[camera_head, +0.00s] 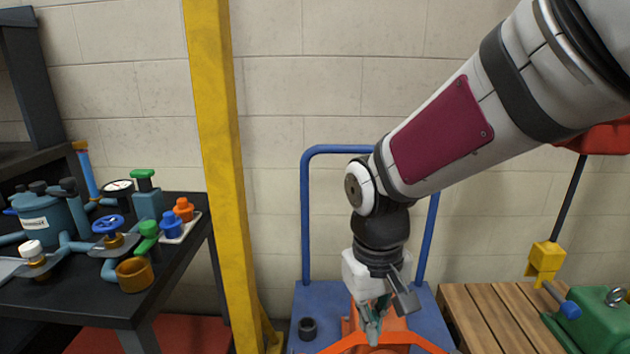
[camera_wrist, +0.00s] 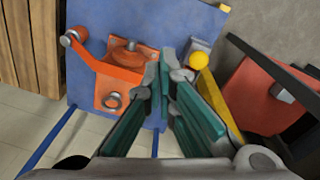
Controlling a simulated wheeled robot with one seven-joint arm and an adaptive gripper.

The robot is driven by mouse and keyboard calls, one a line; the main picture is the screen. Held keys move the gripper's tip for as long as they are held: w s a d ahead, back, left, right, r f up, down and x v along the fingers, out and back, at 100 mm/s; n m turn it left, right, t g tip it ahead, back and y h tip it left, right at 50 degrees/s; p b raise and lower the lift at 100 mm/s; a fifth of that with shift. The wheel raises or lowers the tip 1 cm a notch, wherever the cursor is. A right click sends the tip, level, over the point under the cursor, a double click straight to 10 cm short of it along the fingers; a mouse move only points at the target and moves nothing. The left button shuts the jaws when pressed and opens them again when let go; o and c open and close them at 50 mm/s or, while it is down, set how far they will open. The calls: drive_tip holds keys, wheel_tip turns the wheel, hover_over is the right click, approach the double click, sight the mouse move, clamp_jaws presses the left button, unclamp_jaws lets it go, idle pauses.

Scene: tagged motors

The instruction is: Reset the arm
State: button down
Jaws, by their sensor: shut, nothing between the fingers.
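My gripper (camera_head: 374,326) hangs downward from the arm in the head view, above the blue cart (camera_head: 299,290). In the wrist view its teal-padded fingers (camera_wrist: 165,72) converge at the tips and are shut, with nothing between them. An orange device (camera_head: 398,326) sits on the cart below and behind the fingers, partly hidden by them. In the wrist view the same orange device (camera_wrist: 119,78), with a round knob and a ring on it, lies beyond and to the left of the fingertips. I cannot tell the gap between fingers and device.
A black table (camera_head: 170,308) at left holds a blue tank (camera_head: 50,222), valves and coloured fittings. A yellow post (camera_head: 215,150) stands between table and cart. A small dark cup (camera_head: 307,328) sits on the cart. A wooden surface (camera_head: 485,315) and green motor (camera_head: 595,325) are at right.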

drive_tip(key=s+d+r+m, duration=0.1)
drive_tip(key=s+d+r, duration=0.2)
drive_tip(key=s, duration=0.5)
drive_tip(key=s+d+r+m, duration=0.1)
drive_tip(key=s+d+r, duration=0.1)
drive_tip(key=s+d, duration=0.35)
drive_tip(key=s+d+r+m, duration=0.1)
drive_tip(key=s+r, duration=0.2)
drive_tip(key=s, duration=0.7)
wheel_tip(320, 180, up, 28)
drive_tip(key=d+t+p, duration=0.1)
drive_tip(key=t+p, duration=0.3)
drive_tip(key=p, duration=2.2)
drive_tip(key=shift+w+y, duration=0.3)
drive_tip(key=shift+w, duration=0.15)
drive_tip(key=shift+f, duration=0.1)
